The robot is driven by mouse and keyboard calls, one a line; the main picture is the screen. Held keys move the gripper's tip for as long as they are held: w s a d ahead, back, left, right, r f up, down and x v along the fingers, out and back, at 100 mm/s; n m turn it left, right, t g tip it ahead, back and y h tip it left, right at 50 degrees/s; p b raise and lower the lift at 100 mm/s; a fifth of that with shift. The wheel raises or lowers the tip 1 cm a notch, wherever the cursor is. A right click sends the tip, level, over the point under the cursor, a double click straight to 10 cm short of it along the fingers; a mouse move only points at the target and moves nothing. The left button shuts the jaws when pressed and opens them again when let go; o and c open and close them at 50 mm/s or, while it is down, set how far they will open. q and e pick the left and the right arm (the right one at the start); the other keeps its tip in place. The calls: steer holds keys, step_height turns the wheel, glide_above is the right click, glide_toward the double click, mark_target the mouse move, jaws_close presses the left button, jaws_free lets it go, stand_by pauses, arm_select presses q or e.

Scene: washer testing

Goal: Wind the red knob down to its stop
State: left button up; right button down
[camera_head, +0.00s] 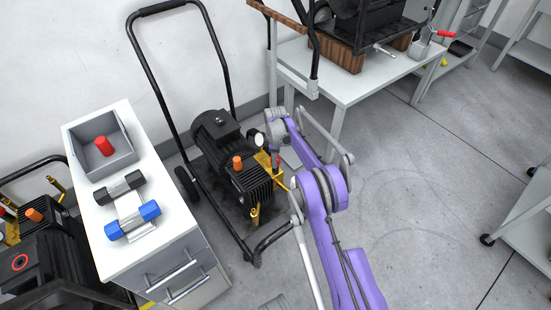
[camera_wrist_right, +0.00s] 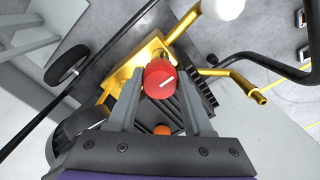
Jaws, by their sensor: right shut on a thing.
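The red knob (camera_wrist_right: 158,78) is a short cylinder with a white mark on its end face, on the brass-yellow fitting of the black pump. My right gripper (camera_wrist_right: 162,92) is shut on it, with one grey finger on either side of the knob. In the head view my purple right arm reaches to the pump's right side, where a small bit of the red knob (camera_head: 279,160) shows below the wrist. How far the knob is wound cannot be told. My left gripper is not in view.
The black pump (camera_head: 212,140) stands on a wheeled trolley and has an orange cap (camera_head: 237,162). At the left, a white cabinet (camera_head: 92,222) bears a grey bin (camera_head: 84,133) with a red part inside. A grey table (camera_head: 355,88) stands behind. Open floor lies at the right.

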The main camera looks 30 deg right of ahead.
steer(key=shift+c, duration=1.5)
jaws_free()
step_height(320, 180, up, 10)
steer(key=shift+f+p, duration=0.15)
steer(key=shift+p, duration=1)
steer(key=shift+r, duration=0.55)
